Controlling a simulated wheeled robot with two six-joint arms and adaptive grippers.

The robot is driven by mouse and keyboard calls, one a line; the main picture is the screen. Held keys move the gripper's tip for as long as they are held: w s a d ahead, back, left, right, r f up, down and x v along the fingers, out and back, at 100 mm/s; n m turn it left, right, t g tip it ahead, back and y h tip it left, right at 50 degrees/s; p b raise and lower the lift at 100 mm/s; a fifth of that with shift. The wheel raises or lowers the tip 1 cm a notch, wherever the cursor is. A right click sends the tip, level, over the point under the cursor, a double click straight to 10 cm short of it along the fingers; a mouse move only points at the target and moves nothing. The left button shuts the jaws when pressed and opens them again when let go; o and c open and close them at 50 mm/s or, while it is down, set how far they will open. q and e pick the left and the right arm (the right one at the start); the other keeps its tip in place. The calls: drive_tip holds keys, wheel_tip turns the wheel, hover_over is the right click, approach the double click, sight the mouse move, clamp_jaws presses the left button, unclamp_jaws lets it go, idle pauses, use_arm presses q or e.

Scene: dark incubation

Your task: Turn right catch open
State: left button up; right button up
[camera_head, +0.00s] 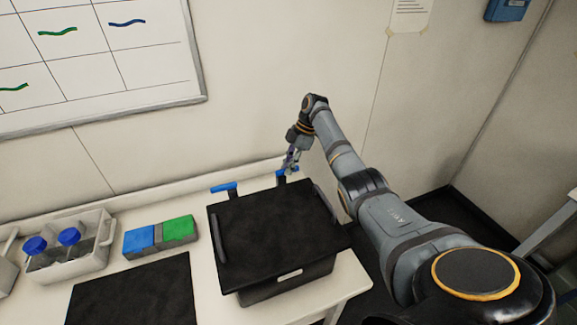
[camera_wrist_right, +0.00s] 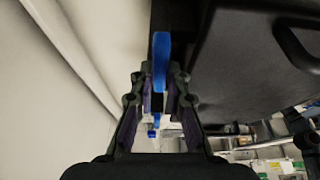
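A black box (camera_head: 275,228) with a dark lid stands on the white table. Two blue-handled catches are at its back edge: the left catch (camera_head: 223,187) and the right catch (camera_head: 281,172). My right gripper (camera_head: 290,164) is at the right catch and partly covers it. In the right wrist view, the blue handle of the right catch (camera_wrist_right: 161,58) lies between the fingertips of my right gripper (camera_wrist_right: 159,84). The fingers are apart, with little room beside the handle, and I cannot tell whether they touch it. My left gripper is not in view.
Left of the box are a blue block (camera_head: 138,241), a green block (camera_head: 179,228) and a grey carrier (camera_head: 97,253) with blue-capped bottles. A black mat (camera_head: 135,292) lies in front of them. The wall (camera_head: 250,90) is close behind the catches.

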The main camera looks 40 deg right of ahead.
drive_tip(key=o, duration=0.4)
drive_tip(key=shift+o, duration=0.2)
drive_tip(key=v, duration=1.2)
